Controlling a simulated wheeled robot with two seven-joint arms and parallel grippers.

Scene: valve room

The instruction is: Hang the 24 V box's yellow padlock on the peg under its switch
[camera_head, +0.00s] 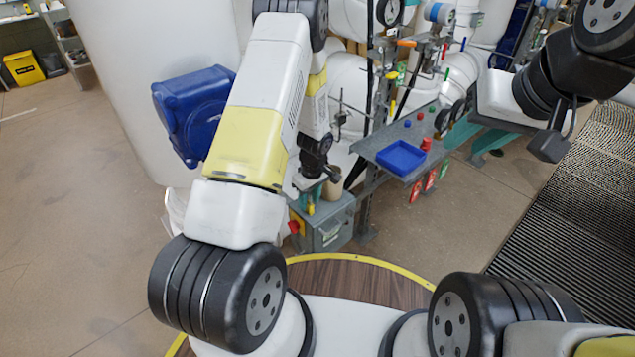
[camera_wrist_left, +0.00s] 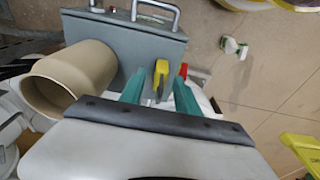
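The yellow padlock (camera_wrist_left: 160,76) is at the grey box (camera_wrist_left: 125,42), between the two teal fingers of my left gripper (camera_wrist_left: 160,92). The fingers are spread, with visible gaps on both sides of it. In the head view my left gripper (camera_head: 311,192) reaches down over the box (camera_head: 328,232), and the padlock (camera_head: 310,208) shows small below it. A red switch knob (camera_head: 293,227) on a yellow plate is on the box's left side; red also shows beside the right finger in the wrist view. I cannot make out the peg. My right gripper (camera_head: 474,140) appears open and empty.
A grey shelf (camera_head: 375,145) with a blue tray (camera_head: 401,158) is to the right, with red tags below. A blue box (camera_head: 193,110) is on the large white tank.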

